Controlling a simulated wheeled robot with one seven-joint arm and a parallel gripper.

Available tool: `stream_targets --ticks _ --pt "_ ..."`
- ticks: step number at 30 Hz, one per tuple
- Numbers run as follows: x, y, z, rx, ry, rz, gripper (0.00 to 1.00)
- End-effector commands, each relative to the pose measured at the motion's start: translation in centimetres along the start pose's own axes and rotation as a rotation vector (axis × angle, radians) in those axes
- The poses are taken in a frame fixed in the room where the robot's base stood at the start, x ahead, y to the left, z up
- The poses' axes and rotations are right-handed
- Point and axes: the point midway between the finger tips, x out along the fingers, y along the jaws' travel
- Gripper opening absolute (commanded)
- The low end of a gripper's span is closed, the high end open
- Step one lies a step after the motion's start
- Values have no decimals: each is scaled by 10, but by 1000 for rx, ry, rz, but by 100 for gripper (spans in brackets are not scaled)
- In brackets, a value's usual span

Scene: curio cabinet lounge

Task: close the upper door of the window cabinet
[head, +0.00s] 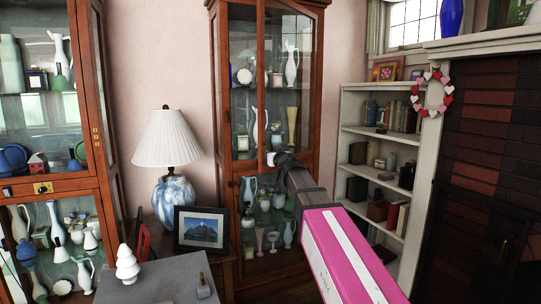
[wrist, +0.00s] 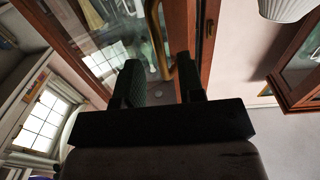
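The window cabinet (head: 222,100) is a tall brown wooden cabinet with glass doors, in the middle of the head view. Its upper door (head: 312,75) shows shelves of vases behind the glass; I cannot tell whether it stands slightly ajar. My gripper (head: 278,158) is at the bottom of the upper door, small and dark in the head view. In the wrist view, my gripper (wrist: 160,75) has its two fingers apart. A curved brass handle (wrist: 153,35) on the wooden-framed glass ends in line with the gap between them. Contact with the handle cannot be told.
A second glass cabinet (head: 102,120) stands at the left. A lamp (head: 167,140) and a framed mountain picture (head: 201,229) stand between the cabinets. A white bookshelf (head: 342,120) and a brick fireplace (head: 480,150) are at the right. A grey surface (head: 160,280) is in front.

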Motion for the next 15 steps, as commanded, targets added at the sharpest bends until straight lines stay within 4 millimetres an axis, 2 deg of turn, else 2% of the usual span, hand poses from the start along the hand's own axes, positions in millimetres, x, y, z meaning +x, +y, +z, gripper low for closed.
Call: stream_targets --ticks 1,9,15 --pt "-14 -1 1 0 1 1 36" --pt "-63 0 1 -1 -1 1 36" --pt "-75 1 1 -1 -2 1 36"
